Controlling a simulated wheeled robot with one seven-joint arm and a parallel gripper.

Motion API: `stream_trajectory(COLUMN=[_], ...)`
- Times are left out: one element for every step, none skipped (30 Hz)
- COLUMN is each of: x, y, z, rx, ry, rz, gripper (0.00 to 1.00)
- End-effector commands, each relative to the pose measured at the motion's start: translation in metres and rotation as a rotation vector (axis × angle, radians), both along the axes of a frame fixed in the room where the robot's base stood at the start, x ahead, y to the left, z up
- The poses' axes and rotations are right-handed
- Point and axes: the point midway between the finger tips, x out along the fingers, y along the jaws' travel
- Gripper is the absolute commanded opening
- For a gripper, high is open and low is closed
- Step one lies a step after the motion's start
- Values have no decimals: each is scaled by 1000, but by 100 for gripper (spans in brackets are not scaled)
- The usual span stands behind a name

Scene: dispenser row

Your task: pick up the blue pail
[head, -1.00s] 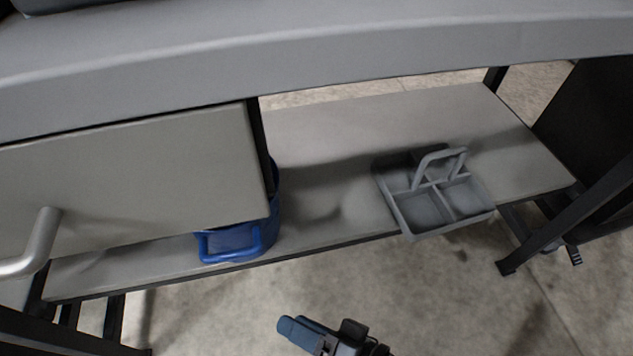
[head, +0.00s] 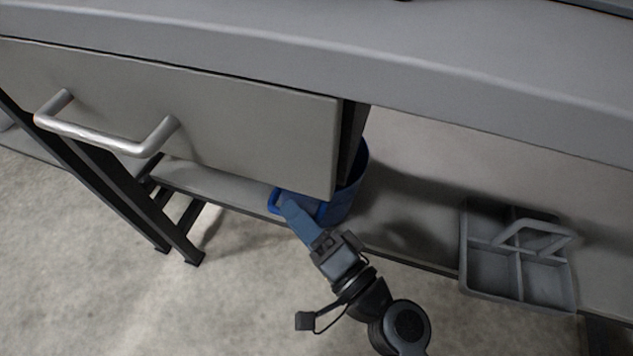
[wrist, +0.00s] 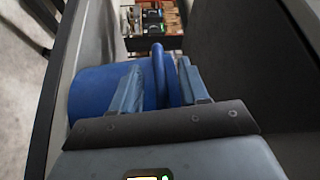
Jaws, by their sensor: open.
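The blue pail (head: 345,198) stands on the low shelf under the bench, partly hidden behind the drawer unit and my gripper in the head view. Its blue handle (head: 276,200) shows at its left side. In the wrist view the pail (wrist: 90,92) lies straight ahead, and its handle (wrist: 158,72) rises between my two fingers. My gripper (head: 290,207) reaches in from the front at the pail. In the wrist view my gripper (wrist: 160,88) is open, with a finger on each side of the handle. I cannot tell whether either finger touches it.
A drawer front (head: 230,120) with a metal handle (head: 110,140) hangs above the pail's left part. A grey divided caddy (head: 518,255) stands on the shelf to the right. The shelf between pail and caddy is clear. Dark bench legs (head: 150,210) stand at left.

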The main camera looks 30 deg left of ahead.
Motion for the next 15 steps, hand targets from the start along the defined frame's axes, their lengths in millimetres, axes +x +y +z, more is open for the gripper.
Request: stream_trajectory(x=[2,3,4,4,4,5,5,5,5,5,5,5,5,5,5], y=[6,9,12,13,14,15,15,15,15,15,15,15,15,15,14], z=[0,0,1,1,1,1,1,1,1,1,1,1,1,1,1], rx=[1,0,0,0,0,-1,-1,-1,-1,-1,-1,-1,-1,-1,-1], ry=[0,0,1,1,1,0,0,0,0,0,0,0,0,0,0], rz=[0,0,0,0,-1,-2,-2,-2,-2,-2,-2,-2,-2,-2,-2], gripper=[44,44,44,44,44,44,44,44,44,44,44,43,41,38,34])
